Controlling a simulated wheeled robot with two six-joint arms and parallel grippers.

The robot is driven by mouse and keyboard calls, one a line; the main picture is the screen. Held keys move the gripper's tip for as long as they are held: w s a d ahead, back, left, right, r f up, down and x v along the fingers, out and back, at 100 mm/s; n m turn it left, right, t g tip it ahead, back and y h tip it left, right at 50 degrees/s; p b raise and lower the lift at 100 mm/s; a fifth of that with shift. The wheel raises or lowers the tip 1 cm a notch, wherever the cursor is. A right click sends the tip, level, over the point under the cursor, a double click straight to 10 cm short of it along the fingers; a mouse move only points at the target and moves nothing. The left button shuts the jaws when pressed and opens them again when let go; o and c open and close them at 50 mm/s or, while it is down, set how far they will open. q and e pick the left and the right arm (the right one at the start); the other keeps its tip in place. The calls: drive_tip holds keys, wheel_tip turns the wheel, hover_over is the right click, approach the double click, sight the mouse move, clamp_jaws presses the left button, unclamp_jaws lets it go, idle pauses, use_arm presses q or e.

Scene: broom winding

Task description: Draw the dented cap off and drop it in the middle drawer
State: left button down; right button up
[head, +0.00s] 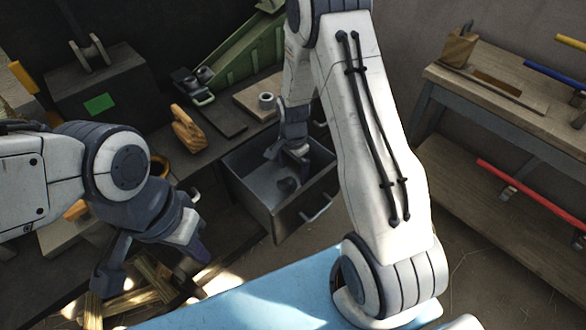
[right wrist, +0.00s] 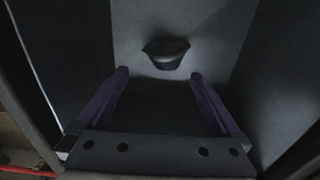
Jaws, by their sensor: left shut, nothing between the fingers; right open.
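A dark cap (right wrist: 166,54) lies on the floor of the open grey drawer (right wrist: 255,70), apart from my fingers. My right gripper (right wrist: 158,76) is open and empty, with its two purple fingers spread on the near side of the cap. In the head view my right gripper (head: 290,157) reaches down into the open drawer (head: 262,207), and a dark rounded shape, apparently the cap (head: 288,186), shows on its floor. My left gripper (head: 200,252) is shut and empty at the lower left, outside the drawer. Whether the cap is dented is too dark to tell.
The dark bench behind the drawer holds a wooden hand-shaped piece (head: 187,129), a small grey ring (head: 266,101) and a green rack (head: 240,55). A wooden bench (head: 500,90) stands at the right. A light blue surface (head: 250,305) lies in front; wooden strips (head: 150,280) are at lower left.

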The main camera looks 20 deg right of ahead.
drive_tip(key=shift+r, duration=0.15)
wheel_tip(320, 180, up, 12)
drive_tip(key=p, duration=1)
drive_tip(key=s+a+r+n, duration=0.7)
drive_tip(key=a+r+n, duration=0.2)
drive_tip(key=a+r, duration=0.3)
drive_tip(key=s+a+r+n, duration=0.1)
drive_tip(key=s+r+n, duration=0.1)
drive_tip(key=s+n, duration=0.2)
drive_tip(key=s+a+r+n, duration=0.2)
drive_tip(key=s+r+n, duration=0.1)
drive_tip(key=s, duration=0.4)
drive_tip(key=s+a+r+n+y, duration=0.1)
drive_tip(key=s+r+n, duration=0.2)
drive_tip(key=s+n, duration=0.2)
drive_tip(key=shift+s+a, duration=0.4)
drive_tip(key=shift+s, duration=0.45)
